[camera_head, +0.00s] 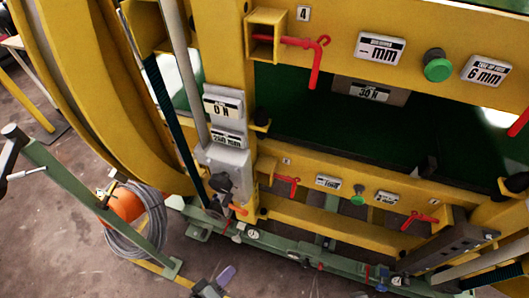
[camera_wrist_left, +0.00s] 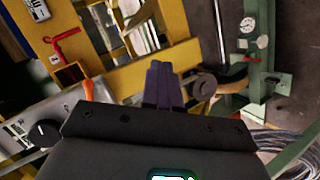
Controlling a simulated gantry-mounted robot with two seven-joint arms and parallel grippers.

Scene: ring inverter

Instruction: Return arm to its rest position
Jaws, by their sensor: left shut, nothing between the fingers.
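My left gripper (camera_head: 226,276) shows small at the bottom edge of the head view, left of centre, with purple-grey fingers. In the left wrist view its fingers (camera_wrist_left: 163,82) are closed together with nothing between them. In the head view the gripper appears below the green lower rail of the yellow machine (camera_head: 340,215); I cannot tell its exact distance from it. My right gripper is not in view.
The grey control box (camera_head: 226,158) with an orange lever (camera_head: 238,209) stands on the machine. Red hooked handles (camera_head: 316,62) stick out. A hose coil (camera_head: 148,222) and a green frame (camera_head: 85,195) stand at the left. Bare floor (camera_head: 50,262) shows bottom left.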

